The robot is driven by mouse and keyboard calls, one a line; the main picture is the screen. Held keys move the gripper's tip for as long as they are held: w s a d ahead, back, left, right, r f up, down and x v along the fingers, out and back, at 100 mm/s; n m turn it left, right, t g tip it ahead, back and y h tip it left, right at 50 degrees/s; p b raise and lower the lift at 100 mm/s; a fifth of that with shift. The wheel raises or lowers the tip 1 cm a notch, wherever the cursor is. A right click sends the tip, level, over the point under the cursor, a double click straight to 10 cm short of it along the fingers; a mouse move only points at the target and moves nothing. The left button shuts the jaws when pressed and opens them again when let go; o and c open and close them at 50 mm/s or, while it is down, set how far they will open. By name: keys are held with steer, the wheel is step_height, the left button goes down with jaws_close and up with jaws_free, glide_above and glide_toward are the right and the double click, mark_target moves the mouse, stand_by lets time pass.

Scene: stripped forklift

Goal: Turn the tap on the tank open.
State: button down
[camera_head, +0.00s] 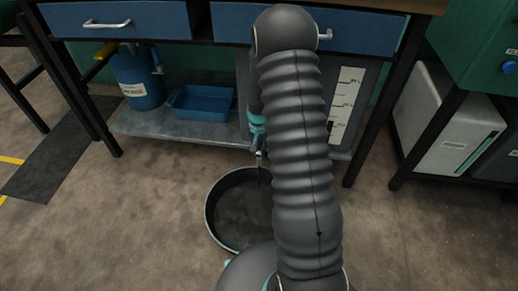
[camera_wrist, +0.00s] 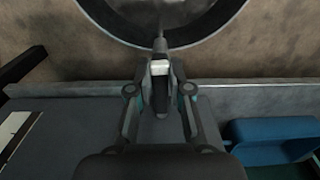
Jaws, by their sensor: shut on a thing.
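The tank (camera_head: 369,88) is a grey box with a white level strip (camera_head: 345,105), standing on the shelf under the bench. My arm covers its middle. My gripper (camera_head: 259,158) is in front of the tank, low, near the shelf's front edge. In the wrist view, my gripper (camera_wrist: 160,84) is shut on a small pale metal piece, the tap (camera_wrist: 160,68). A thin spout-like end of it points toward the round pan. How far the tap is turned cannot be told, and no flow is visible.
A round black pan (camera_head: 209,212) lies on the floor below the tap, partly behind my arm. The shelf (camera_head: 165,125) holds a blue tray (camera_head: 203,101) and a blue canister (camera_head: 139,80) to the left. Blue drawers hang above. Bench legs stand either side; open floor lies left.

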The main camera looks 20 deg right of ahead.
mark_target(259, 150)
steer(key=c, duration=1.1)
jaws_free()
step_height(259, 150, up, 12)
